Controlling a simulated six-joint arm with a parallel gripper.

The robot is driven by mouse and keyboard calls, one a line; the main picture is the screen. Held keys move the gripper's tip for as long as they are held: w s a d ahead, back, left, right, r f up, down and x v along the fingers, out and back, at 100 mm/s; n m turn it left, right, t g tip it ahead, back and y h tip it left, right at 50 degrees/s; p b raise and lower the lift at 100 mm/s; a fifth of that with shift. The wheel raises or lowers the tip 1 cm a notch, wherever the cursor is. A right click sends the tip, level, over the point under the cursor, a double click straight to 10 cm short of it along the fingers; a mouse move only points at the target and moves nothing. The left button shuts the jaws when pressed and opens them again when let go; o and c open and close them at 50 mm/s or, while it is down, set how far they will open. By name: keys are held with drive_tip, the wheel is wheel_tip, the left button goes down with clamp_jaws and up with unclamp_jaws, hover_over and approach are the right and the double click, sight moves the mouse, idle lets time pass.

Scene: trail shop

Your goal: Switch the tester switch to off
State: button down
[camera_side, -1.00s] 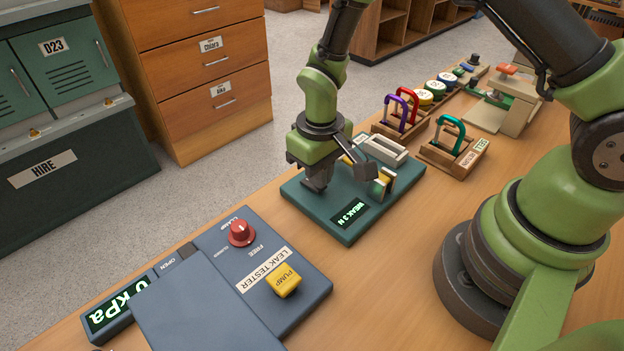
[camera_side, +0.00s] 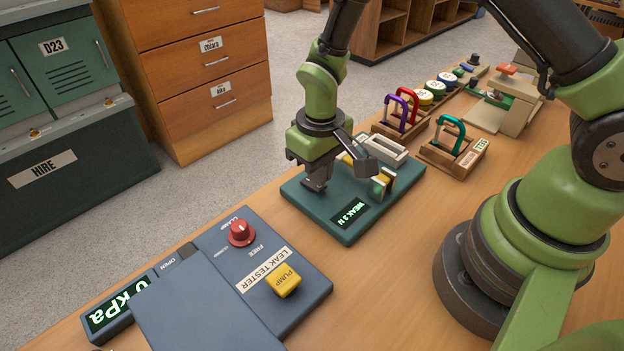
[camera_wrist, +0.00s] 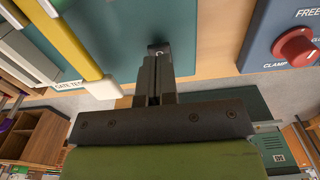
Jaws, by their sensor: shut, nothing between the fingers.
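The gate tester is a teal board (camera_side: 300,196) with a lit display (camera_side: 349,214) reading "WEAK 2 N"; it also shows in the wrist view (camera_wrist: 207,40). My gripper (camera_side: 316,186) is shut and empty, pointing down over the board's left part. In the wrist view my gripper's fingertips (camera_wrist: 155,62) are together at a small dark switch (camera_wrist: 158,47) bearing a pale mark. The fingers cover most of the switch, so I cannot tell its position or whether they touch it.
The blue leak tester (camera_side: 310,283) with a red knob (camera_side: 241,233) and yellow pump button (camera_side: 284,280) lies in front. A yellow bar (camera_wrist: 75,42) stands close beside my fingers. Coloured carabiners (camera_side: 449,135) on wooden stands are behind, right.

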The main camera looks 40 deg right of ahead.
drive_tip(key=shift+r, duration=2.7)
wheel_tip(320, 180, up, 9)
drive_tip(key=s+d+m+t, duration=0.1)
drive_tip(key=s+t, duration=0.1)
drive_tip(key=s+d+r+m+t+y, duration=0.2)
drive_tip(key=s+r+t, duration=0.3)
drive_tip(key=s+r, duration=0.7)
drive_tip(key=shift+s+d+m, duration=0.3)
drive_tip(key=shift+s+m, duration=0.2)
drive_tip(key=shift+s, duration=0.3)
